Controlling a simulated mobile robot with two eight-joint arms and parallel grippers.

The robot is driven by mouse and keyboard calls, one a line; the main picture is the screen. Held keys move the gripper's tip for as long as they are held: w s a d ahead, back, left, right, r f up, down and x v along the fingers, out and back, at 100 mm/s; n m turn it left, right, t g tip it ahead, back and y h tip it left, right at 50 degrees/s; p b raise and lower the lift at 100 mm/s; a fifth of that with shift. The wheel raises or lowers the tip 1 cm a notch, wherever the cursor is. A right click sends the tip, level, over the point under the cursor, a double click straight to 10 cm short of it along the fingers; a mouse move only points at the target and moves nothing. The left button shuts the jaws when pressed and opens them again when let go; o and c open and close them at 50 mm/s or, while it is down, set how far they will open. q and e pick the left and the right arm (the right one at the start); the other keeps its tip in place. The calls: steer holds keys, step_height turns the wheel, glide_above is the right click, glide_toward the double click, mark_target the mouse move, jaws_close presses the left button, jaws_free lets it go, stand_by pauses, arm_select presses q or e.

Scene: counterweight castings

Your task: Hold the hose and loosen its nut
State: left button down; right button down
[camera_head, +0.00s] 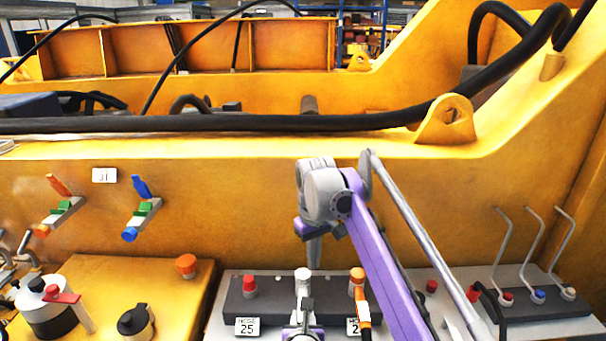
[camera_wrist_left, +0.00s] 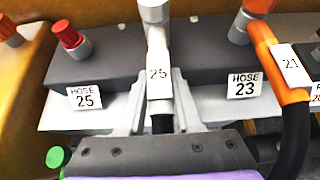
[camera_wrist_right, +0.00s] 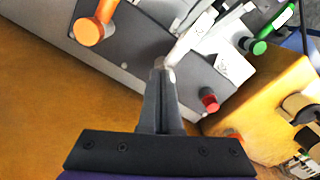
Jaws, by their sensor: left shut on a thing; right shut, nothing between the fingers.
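The white hose (camera_wrist_left: 160,92) carries a tag reading 25, and its white nut (camera_head: 303,274) sits at the dark grey manifold block (camera_head: 330,300). The nut also shows at the top of the left wrist view (camera_wrist_left: 154,10). My left gripper (camera_wrist_left: 160,112) is shut on the hose below the nut; in the head view it is at the bottom centre (camera_head: 303,318). My right gripper (camera_head: 313,262) points down just above the nut, shut and empty. In the right wrist view its fingertips (camera_wrist_right: 161,68) overlap the nut's end, so contact cannot be told.
A red cap (camera_head: 250,286) stands left of the nut, and an orange hose (camera_head: 362,302) with its orange nut stands close on the right. Plates read HOSE 25 (camera_wrist_left: 85,97) and HOSE 23 (camera_wrist_left: 244,85). A yellow wall (camera_head: 240,190) rises behind the block.

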mark_target(309, 277)
steer(key=shift+r, duration=0.35)
steer(key=shift+s+a+f, duration=0.1)
steer(key=shift+a+f, duration=0.1)
steer(key=shift+f, duration=0.8)
steer(key=shift+s+a+f, duration=0.1)
steer(key=shift+a+f, duration=0.05)
steer(key=shift+f, duration=0.9)
steer(key=shift+s+a+f, duration=0.1)
steer(key=shift+a+f, duration=0.1)
steer(key=shift+f, duration=0.8)
steer(key=shift+w+a, duration=0.15)
steer(key=shift+w, duration=0.15)
